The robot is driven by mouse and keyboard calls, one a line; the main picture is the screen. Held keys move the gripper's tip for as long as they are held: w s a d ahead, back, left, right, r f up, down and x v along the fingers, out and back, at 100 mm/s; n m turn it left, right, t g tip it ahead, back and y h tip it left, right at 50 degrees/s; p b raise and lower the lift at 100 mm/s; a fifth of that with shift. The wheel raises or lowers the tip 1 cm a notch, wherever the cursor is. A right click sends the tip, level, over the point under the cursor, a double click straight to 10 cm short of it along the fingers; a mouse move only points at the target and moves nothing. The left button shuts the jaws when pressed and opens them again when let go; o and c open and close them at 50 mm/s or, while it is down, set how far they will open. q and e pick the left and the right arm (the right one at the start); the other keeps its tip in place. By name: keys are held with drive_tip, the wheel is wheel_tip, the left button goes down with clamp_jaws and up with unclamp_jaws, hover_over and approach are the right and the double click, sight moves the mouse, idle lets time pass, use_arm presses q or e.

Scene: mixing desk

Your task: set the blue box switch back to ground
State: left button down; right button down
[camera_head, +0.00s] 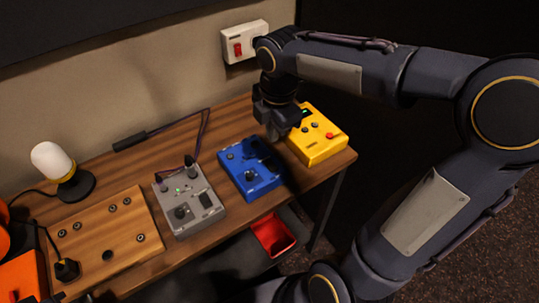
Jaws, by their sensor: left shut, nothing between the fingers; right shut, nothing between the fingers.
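The blue box (254,178) lies on the wooden desk, between a grey box and a yellow box. A small knob shows on its upper left, and a dark shape lies across its right part. I cannot make out its switch or the switch's position. My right gripper (272,136) points down just behind the top edge of the blue box, close to the yellow box. Its fingers are shut and nothing shows between them. I cannot tell whether they touch the box. My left gripper is not clearly visible; only dark and orange parts show at the lower left.
A yellow box (317,135) stands close to the right of the gripper. A grey box (187,200) with cables is to the left. A red bin (273,234) is below the desk edge.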

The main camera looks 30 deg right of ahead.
sight(270, 164)
drive_tip(key=f, duration=0.6)
drive_tip(key=w+f, duration=0.1)
drive_tip(key=f, duration=0.3)
drive_tip(key=shift+w+f, duration=0.1)
drive_tip(key=shift+f, duration=0.1)
drive_tip(key=shift+w+f, duration=0.1)
drive_tip(key=shift+f, duration=0.15)
drive_tip(key=shift+r, duration=0.1)
drive_tip(key=shift+s, duration=0.25)
